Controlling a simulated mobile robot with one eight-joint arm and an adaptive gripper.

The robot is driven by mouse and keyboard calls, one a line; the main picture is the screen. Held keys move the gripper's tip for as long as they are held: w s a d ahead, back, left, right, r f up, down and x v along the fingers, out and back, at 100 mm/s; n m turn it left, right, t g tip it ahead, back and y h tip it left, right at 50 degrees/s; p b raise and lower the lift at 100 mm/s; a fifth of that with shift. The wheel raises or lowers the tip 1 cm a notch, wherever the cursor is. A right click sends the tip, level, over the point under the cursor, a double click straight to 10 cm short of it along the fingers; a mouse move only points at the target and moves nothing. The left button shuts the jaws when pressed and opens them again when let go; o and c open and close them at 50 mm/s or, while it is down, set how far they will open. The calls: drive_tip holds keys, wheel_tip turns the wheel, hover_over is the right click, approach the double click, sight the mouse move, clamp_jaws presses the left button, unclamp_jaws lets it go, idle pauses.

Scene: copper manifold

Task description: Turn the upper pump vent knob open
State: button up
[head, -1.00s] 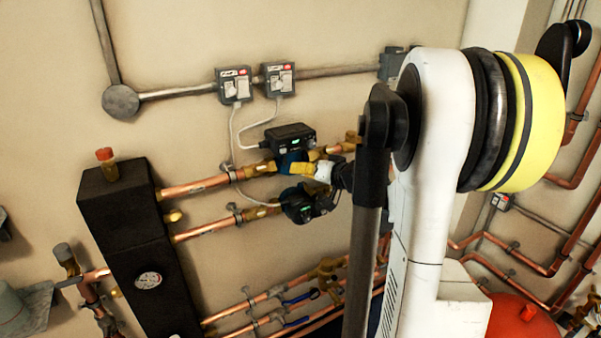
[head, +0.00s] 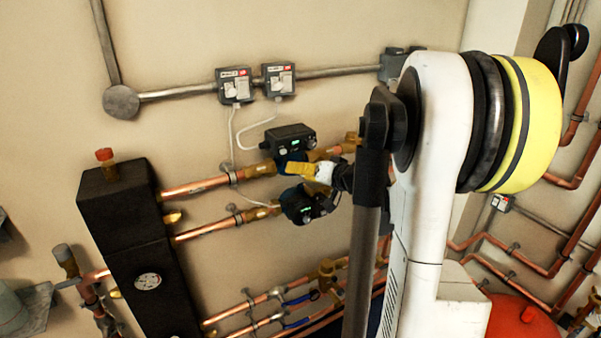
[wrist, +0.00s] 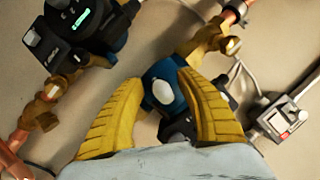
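The upper pump (head: 292,137) has a black head and a blue body, on the upper copper pipe. My gripper (head: 291,169) is in front of its lower side in the head view. In the wrist view the yellow fingers of my gripper (wrist: 160,82) stand apart, open. Between them shows the blue body of the upper pump (wrist: 152,74) with a pale round cap, which looks like the vent knob (wrist: 163,92). I cannot tell whether the fingers touch it. The rest of this pump is largely hidden by the fingers and palm.
The lower pump (head: 300,206) with a green display is close below my gripper; it also shows in the wrist view (wrist: 88,20). Copper pipes (head: 198,187) run to a black manifold block (head: 120,230). Switch boxes (head: 236,87) and thin cables are above.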

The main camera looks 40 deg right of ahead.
drive_tip(key=v, duration=1.2)
drive_tip(key=w+a+f+n+g+y, duration=0.1)
drive_tip(key=a+f+g, duration=0.1)
drive_tip(key=a, duration=0.8)
drive_tip(key=w+a+f+n+g+y, duration=0.1)
drive_tip(key=a+f+n+g, duration=0.1)
drive_tip(key=a, duration=0.7)
drive_tip(key=s+a+f+n+g+h, duration=0.1)
drive_tip(key=s+a+f+n, duration=0.1)
drive_tip(key=s+a, duration=0.3)
drive_tip(key=s+a+f+n+g+h, duration=0.1)
drive_tip(key=s+a, duration=0.4)
drive_tip(key=a, duration=0.5)
drive_tip(key=shift+s+a+f+n+g+b, duration=0.25)
drive_tip(key=shift+s+f+n+g+b, duration=0.15)
drive_tip(key=shift+n+g, duration=0.25)
